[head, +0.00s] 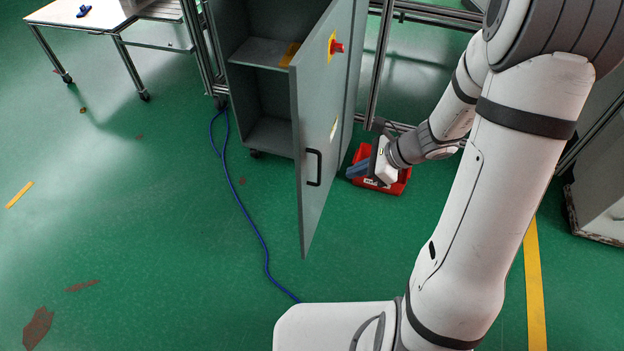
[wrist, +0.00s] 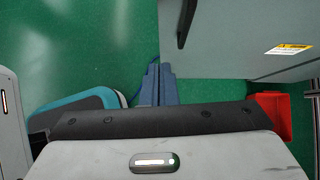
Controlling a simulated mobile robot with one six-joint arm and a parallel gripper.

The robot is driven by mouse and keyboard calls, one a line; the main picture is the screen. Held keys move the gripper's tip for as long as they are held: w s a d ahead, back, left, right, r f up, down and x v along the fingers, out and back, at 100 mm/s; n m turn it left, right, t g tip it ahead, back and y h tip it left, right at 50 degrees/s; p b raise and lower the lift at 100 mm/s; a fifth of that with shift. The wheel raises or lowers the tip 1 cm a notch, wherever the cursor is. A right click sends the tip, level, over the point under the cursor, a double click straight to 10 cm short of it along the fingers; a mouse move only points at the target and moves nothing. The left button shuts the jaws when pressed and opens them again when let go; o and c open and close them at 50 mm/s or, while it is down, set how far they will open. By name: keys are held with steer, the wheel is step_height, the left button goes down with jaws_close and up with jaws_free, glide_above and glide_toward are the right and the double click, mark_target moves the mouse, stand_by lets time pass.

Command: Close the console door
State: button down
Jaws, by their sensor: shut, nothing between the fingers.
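The grey console (head: 262,50) stands at the top centre of the head view with its shelves showing. Its door (head: 318,110) stands wide open, swung out toward the camera. A black handle (head: 314,168) is on the door's right-hand face, near its free edge. My gripper (head: 353,171) is to the right of the door, on the handle side, with its blue fingers shut and empty. In the wrist view the fingers (wrist: 157,84) are over green floor, just left of the door panel (wrist: 230,40). The handle (wrist: 186,22) shows above them. I cannot tell whether they touch the door.
A red bin (head: 398,186) is on the floor behind my gripper and shows at right in the wrist view (wrist: 272,115). A blue cable (head: 250,215) runs across the floor left of the door. A table (head: 95,20) stands at upper left. The left floor is mostly clear.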

step_height(320, 180, down, 2)
steer(key=m, duration=0.1)
steer(key=b, duration=0.3)
glide_toward(303, 183)
steer(key=f, duration=0.1)
steer(key=a+f, duration=0.1)
steer(key=f, duration=0.1)
steer(key=a+f, duration=0.1)
steer(key=shift+w+a+f, duration=0.2)
steer(key=shift+w+f, duration=0.1)
steer(key=shift+w, duration=0.1)
steer(key=shift+w+a, duration=0.2)
steer(key=shift+a, duration=0.55)
